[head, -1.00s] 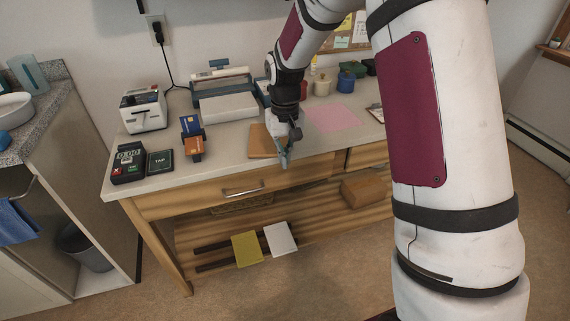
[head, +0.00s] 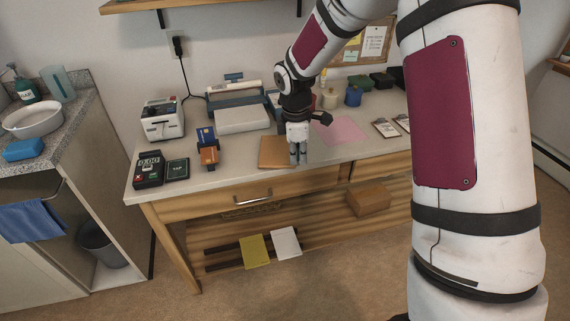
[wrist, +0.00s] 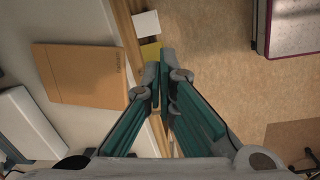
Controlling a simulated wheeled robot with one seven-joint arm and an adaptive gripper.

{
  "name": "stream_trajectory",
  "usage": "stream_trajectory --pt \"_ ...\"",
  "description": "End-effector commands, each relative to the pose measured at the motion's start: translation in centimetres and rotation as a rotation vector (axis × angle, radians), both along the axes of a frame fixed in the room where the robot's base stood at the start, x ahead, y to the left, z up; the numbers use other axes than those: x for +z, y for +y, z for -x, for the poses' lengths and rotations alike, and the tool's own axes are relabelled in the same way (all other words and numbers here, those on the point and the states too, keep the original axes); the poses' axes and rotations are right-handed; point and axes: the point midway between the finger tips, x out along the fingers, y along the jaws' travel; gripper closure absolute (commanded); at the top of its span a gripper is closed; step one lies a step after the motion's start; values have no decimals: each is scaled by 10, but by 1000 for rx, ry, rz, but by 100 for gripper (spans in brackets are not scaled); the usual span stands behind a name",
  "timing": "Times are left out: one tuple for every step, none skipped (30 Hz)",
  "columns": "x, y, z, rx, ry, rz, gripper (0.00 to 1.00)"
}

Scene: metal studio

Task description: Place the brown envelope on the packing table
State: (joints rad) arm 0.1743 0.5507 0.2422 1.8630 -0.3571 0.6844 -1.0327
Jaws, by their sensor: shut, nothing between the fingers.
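The brown envelope (head: 275,152) lies flat on the packing table (head: 232,172), near its front edge. In the wrist view the envelope (wrist: 78,76) is at the left, fully clear of the fingers. My gripper (head: 298,160) is above the table's front edge, just right of the envelope in the head view, and partly overlaps its right side there. In the wrist view my gripper (wrist: 163,62) has its fingertips together with nothing between them, pointing past the table edge toward the floor.
A card reader (head: 149,170), a card stand (head: 208,150) and a paper trimmer (head: 240,118) stand left of the envelope. A pink sheet (head: 340,130) and clipboards (head: 386,128) lie to the right. A cardboard box (head: 369,201) sits on the lower shelf. A sink counter (head: 65,130) is at far left.

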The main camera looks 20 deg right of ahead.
Motion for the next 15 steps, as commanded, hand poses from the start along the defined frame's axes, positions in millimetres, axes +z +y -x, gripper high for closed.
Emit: stream_trajectory --pt "4 1 5 142 5 15 100" --pt "4 1 6 232 5 24 100" --pt "5 2 7 354 7 37 100" --pt "6 3 8 445 6 48 100" --pt "7 4 9 537 7 59 100" --pt "7 6 10 658 6 73 100" --pt "8 7 12 749 8 83 100" --pt "9 9 12 841 6 95 100" --pt "10 12 14 961 6 111 100" --pt "11 14 15 1048 3 122 100" --pt "12 16 16 1134 2 133 100" --pt "13 18 18 1239 0 149 100" --pt "13 21 19 1313 -2 160 100" --pt "14 23 20 1384 -4 170 100" --pt "15 25 20 1465 -8 184 100"
